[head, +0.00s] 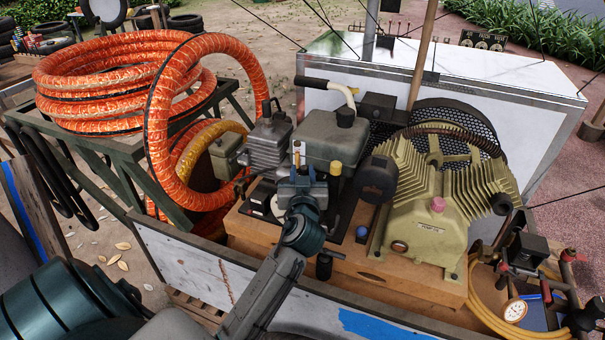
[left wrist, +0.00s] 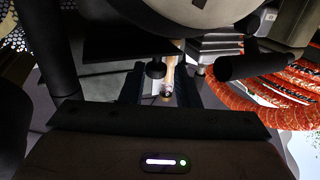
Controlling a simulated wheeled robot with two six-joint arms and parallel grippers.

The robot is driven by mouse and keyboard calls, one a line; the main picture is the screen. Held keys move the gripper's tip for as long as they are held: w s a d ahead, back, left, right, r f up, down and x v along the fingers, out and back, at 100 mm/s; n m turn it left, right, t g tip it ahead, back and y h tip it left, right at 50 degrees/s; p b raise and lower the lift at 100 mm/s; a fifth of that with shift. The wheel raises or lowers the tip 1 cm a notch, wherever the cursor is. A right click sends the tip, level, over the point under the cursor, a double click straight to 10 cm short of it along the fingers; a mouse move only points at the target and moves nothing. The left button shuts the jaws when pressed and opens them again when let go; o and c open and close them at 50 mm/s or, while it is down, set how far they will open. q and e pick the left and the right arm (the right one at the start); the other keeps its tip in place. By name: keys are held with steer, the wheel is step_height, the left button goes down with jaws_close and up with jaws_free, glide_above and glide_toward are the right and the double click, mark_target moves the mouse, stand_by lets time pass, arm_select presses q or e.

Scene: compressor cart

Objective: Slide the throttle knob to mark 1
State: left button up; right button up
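My left gripper (head: 302,183) is over the small engine (head: 335,138), its fingers pointing at the engine's near side. In the left wrist view the two dark fingers (left wrist: 160,88) are apart. A small dark round knob (left wrist: 156,69) and a pale brass-coloured strip (left wrist: 168,80) show in the gap between them. I cannot tell whether the fingers touch either one, or whether this knob is the throttle knob. The gripper hides this part of the engine in the head view, and I cannot read any marks. My right gripper is not in view.
A yellow-capped part (head: 336,168) stands close right of the gripper. The finned olive compressor (head: 430,210) is farther right. A coiled orange hose (head: 125,85) lies at the left. The cart's white front panel (head: 190,262) runs below the engine.

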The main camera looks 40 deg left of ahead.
arm_select(q)
steer(key=b+v, duration=0.3)
steer(key=v, duration=0.7)
steer(key=shift+s+d, duration=0.25)
steer(key=shift+s, duration=0.05)
steer(key=shift+f, duration=0.1)
